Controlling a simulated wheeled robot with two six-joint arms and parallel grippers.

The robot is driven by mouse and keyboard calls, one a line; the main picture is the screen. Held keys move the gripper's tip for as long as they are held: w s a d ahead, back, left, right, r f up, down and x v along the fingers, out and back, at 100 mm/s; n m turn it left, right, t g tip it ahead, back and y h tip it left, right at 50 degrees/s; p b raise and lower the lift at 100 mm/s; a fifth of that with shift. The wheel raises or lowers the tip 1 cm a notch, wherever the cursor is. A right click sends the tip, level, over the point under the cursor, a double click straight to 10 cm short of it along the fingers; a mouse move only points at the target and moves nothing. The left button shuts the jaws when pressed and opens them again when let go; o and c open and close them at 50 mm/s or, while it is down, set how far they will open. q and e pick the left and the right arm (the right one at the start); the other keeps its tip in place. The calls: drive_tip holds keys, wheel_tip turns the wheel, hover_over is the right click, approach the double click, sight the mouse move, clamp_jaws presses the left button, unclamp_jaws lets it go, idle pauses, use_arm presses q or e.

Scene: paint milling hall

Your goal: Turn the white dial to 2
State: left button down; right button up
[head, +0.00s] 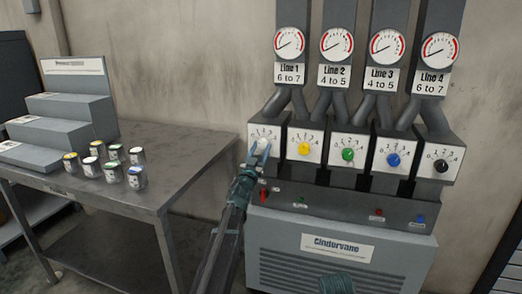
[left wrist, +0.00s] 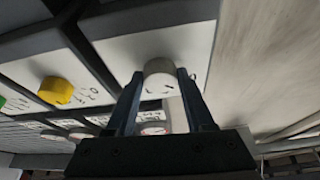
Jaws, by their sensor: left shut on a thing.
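The white dial (head: 263,144) is the leftmost of the row of coloured dials on the grey machine.
The yellow dial (head: 304,149) is close on the right, then green (head: 348,154), blue (head: 393,160) and black (head: 441,165) dials. Gauges with line labels (head: 290,73) stand above. A metal table (head: 165,150) with several small paint cans (head: 98,149) is on the left.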

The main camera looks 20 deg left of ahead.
use_arm(q)
drive_tip(key=m+h, duration=0.1)
drive_tip(key=m, duration=0.2)
drive_tip(key=shift+a+r+m+h, duration=0.2)
drive_tip(key=shift+m+h, duration=0.1)
drive_tip(key=shift+h, duration=0.1)
drive_tip(key=m+g+h+p, duration=0.1)
drive_tip(key=m, duration=0.2)
drive_tip(key=shift+a+m+h, duration=0.1)
drive_tip(key=shift+m+h, duration=0.3)
drive_tip(key=m+g+p, duration=0.1)
drive_tip(key=m, duration=0.1)
drive_tip(key=m+h+p, duration=0.1)
drive_tip(key=m, duration=0.2)
drive_tip(key=shift+a+r+g+h+p, duration=0.1)
drive_tip(key=shift+r+g+h+p, duration=0.1)
drive_tip(key=shift+g+h+p, duration=0.15)
drive_tip(key=shift+m+g+h+p, duration=0.25)
drive_tip(key=shift+m+g+p, duration=0.15)
drive_tip(key=shift+m, duration=0.6)
drive_tip(key=shift+f+m, duration=0.1)
drive_tip(key=shift+m, duration=0.2)
drive_tip(key=shift+c, duration=1.4)
unclamp_jaws()
